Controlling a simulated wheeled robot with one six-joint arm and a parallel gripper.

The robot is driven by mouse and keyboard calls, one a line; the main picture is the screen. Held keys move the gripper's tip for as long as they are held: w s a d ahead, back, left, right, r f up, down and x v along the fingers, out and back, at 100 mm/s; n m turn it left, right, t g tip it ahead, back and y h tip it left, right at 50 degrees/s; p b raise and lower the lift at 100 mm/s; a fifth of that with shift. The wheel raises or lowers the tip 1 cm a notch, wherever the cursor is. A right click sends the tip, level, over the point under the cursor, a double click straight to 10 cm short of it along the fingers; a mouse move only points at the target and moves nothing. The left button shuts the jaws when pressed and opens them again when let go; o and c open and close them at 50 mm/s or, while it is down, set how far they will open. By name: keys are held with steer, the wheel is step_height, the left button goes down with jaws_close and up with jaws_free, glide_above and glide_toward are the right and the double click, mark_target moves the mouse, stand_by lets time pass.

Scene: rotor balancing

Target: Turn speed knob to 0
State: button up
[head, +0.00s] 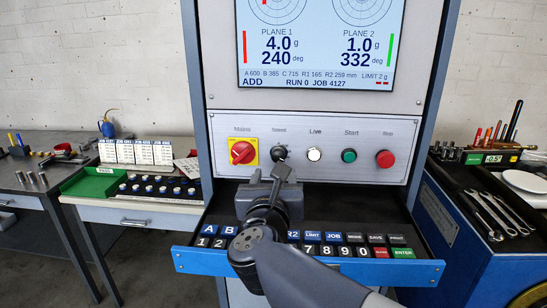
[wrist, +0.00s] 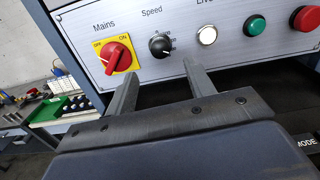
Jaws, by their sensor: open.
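The speed knob (head: 280,152) is a small black knob on the grey control panel, between the red Mains switch and the white Live lamp. In the wrist view the speed knob (wrist: 160,46) shows a dial scale on its upper right; its exact setting is too small to read. My gripper (head: 268,173) is open and empty just in front of and below the knob. In the wrist view the two fingers of my gripper (wrist: 160,74) point toward the panel, one on each side below the knob, with a gap between them and the knob.
The red Mains switch (head: 242,152) on its yellow plate is close left of the knob. The Live lamp (head: 314,154), green Start button (head: 349,156) and red Stop button (head: 385,159) are to the right. A keypad shelf (head: 420,268) juts out below my gripper.

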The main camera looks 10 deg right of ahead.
mark_target(278, 157)
steer(key=x, duration=0.8)
steer(key=shift+w, duration=0.25)
steer(key=c, duration=1)
steer(key=shift+o, duration=0.2)
steer(key=shift+f, duration=0.1)
